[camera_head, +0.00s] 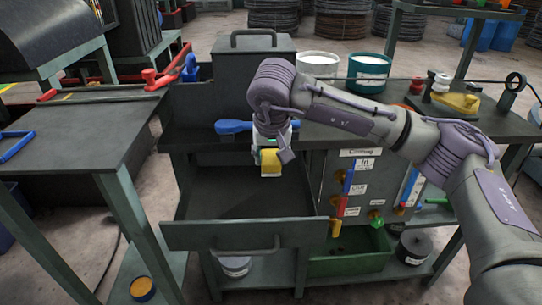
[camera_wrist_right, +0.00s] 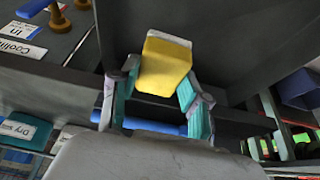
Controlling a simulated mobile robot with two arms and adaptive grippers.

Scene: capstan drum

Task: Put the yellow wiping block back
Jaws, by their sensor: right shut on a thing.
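The yellow wiping block (camera_head: 270,161) with a pale face hangs between the fingers of my right gripper (camera_head: 272,152). The right wrist view shows the block (camera_wrist_right: 163,68) with a teal-padded finger on either side, and the gripper (camera_wrist_right: 158,84) is shut on it. The gripper points down over the open drawer (camera_head: 250,232) of the workbench. The block is in the air above the drawer's rear part. The drawer's visible floor looks empty. My left gripper is not in view.
A blue-handled tool (camera_head: 232,127) lies on the bench just behind the gripper. A dark box with a handle (camera_head: 254,72) stands behind it. White (camera_head: 318,62) and teal (camera_head: 369,70) tubs stand right of the box. A valve panel (camera_head: 352,190) is right of the drawer.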

